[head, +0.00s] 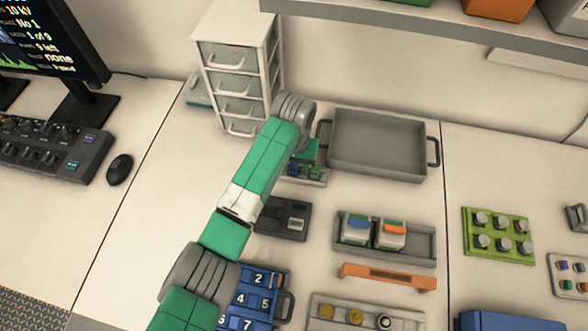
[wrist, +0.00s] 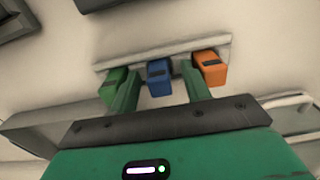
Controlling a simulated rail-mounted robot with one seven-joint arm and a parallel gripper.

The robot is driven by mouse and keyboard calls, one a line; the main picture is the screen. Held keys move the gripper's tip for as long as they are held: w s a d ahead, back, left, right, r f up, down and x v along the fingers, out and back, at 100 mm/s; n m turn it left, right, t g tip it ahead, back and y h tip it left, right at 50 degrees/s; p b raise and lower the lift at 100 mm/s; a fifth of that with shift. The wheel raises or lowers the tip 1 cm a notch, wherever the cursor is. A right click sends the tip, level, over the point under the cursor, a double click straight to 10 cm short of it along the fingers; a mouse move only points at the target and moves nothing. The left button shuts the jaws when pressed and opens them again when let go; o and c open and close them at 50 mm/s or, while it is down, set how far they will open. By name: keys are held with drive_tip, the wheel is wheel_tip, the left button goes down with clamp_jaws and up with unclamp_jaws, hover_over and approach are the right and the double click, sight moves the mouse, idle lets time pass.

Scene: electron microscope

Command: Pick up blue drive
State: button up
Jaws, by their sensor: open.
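The blue drive (wrist: 159,77) stands in the middle of a light grey rack (wrist: 195,44) in the wrist view, between a green drive (wrist: 115,85) and an orange drive (wrist: 211,70). My gripper (wrist: 160,68) is open, with one finger on each side of the blue drive. The left finger overlaps the green drive in the picture; the right finger is between blue and orange. I cannot tell whether either finger touches. In the head view the blue drive (head: 293,169) and green drive (head: 315,172) show just beyond my arm; the orange one is hidden. My gripper (head: 309,151) is partly hidden by my wrist.
A white drawer cabinet (head: 237,70) stands behind left and an empty grey tray (head: 377,143) behind right. A shelf (head: 430,26) overhangs the back.

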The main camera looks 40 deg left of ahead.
drive_tip(key=shift+r, duration=0.1)
clamp_jaws()
drive_tip(key=shift+r, duration=0.1)
